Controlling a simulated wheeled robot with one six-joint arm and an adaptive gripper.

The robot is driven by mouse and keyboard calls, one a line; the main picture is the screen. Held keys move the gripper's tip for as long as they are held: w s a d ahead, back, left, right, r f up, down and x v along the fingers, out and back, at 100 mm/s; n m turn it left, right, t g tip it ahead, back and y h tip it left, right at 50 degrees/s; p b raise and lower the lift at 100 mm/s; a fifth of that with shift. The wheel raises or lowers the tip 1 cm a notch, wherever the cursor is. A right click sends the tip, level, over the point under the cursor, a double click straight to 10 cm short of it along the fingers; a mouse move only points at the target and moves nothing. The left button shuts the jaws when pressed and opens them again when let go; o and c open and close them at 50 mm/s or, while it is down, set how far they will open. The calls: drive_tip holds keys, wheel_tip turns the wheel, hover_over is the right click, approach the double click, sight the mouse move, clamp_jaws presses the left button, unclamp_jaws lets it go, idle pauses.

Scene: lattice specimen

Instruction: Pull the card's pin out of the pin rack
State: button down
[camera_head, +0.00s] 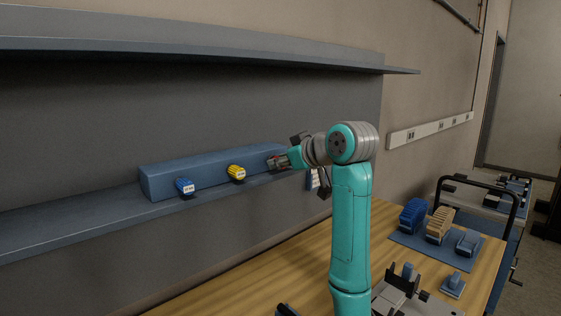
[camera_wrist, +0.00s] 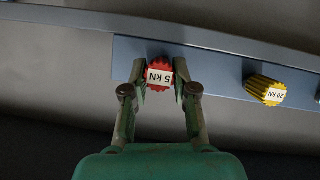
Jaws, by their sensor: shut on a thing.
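The pin rack is a long blue block (camera_head: 215,170) on the lower wall shelf. A blue-knobbed pin (camera_head: 185,187) and a yellow-knobbed pin (camera_head: 236,172) stick out of its front; the yellow one, labelled 20 kN, also shows in the wrist view (camera_wrist: 266,90). A red-knobbed pin (camera_wrist: 159,75) labelled 5 kN sits at the rack's end. My gripper (camera_wrist: 159,80) is shut on this red knob, one finger on each side. In the head view my gripper (camera_head: 280,162) largely hides the red knob. How deep its shaft sits in the rack is hidden. A small white card (camera_head: 314,178) hangs below the shelf edge, its print unreadable.
An upper shelf (camera_head: 200,45) runs above the rack. The wooden bench (camera_head: 250,280) below holds a blue mat (camera_head: 410,238) with several blue and tan blocks, and a grey fixture (camera_head: 405,290). A cart (camera_head: 500,200) stands at the right. The space before the rack is clear.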

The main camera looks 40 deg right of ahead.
drive_tip(key=shift+s, duration=0.2)
drive_tip(key=s, duration=0.7)
drive_tip(key=shift+s+d, duration=0.15)
idle(0.8)
